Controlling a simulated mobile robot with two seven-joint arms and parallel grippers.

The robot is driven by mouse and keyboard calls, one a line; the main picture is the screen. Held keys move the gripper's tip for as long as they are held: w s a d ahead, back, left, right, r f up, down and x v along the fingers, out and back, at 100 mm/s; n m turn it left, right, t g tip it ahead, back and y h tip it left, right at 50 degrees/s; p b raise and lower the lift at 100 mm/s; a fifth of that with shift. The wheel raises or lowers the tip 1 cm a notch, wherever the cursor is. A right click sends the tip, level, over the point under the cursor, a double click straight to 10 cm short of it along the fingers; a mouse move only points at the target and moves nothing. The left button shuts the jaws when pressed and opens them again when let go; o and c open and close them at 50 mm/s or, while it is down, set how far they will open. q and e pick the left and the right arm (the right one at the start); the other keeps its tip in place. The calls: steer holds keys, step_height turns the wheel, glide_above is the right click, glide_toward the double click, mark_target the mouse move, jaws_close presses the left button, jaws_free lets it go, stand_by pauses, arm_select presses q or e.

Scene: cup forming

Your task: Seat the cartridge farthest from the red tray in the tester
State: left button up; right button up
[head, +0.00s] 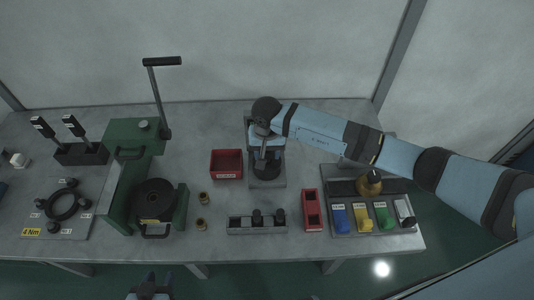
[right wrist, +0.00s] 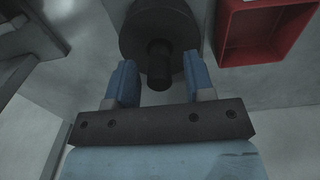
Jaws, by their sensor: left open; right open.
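My right gripper (head: 262,153) is over the grey stand with a dark round base (head: 266,170), which looks like the tester. In the right wrist view the open fingers (right wrist: 159,75) are either side of a dark upright cylinder (right wrist: 158,62), apparently a cartridge, standing at the middle of the dark disc (right wrist: 136,20). Gaps show between it and both fingers. Two dark pieces, probably cartridges (head: 257,216) (head: 279,216), stand in a grey rack (head: 257,231); its left part looks empty. The red tray (head: 227,177) is left of the stand. My left gripper (head: 150,286) is open and empty at the bottom edge.
A green press (head: 128,160) is further left. A narrow red box (head: 312,223) and a grey tray of coloured items (head: 345,173) lie right of the rack. My right arm crosses the right side.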

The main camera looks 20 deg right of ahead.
step_height(320, 180, up, 11)
steer(key=b, duration=0.1)
steer(key=shift+f, duration=0.15)
stand_by(0.4)
